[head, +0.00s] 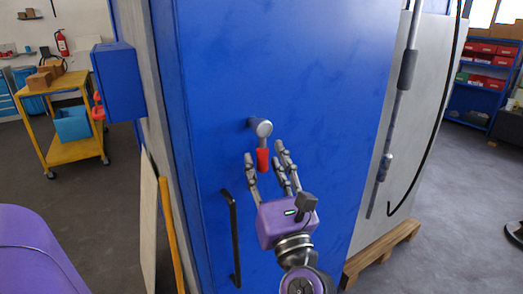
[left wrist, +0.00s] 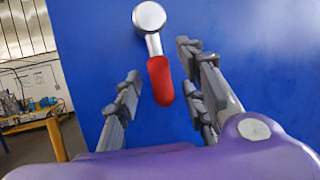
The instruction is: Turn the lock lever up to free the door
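The lock lever (head: 263,158) has a round silver hub and a red grip, and it hangs down on the blue door (head: 310,90). In the left wrist view the red grip (left wrist: 160,80) lies between the spread fingers, with a gap on both sides. My left gripper (head: 270,163) is open, just below the hub, with its fingers pointing up around the red grip. It also shows in the left wrist view (left wrist: 160,85). A black door handle (head: 234,237) is below and left of the lever. My right gripper is not in view.
A blue box (head: 119,82) with a red part sticks out left of the door. A yellow cart (head: 72,125) stands at the left. A grey panel (head: 400,170) with a hanging pole and black hose is right of the door, on a wooden pallet (head: 380,252).

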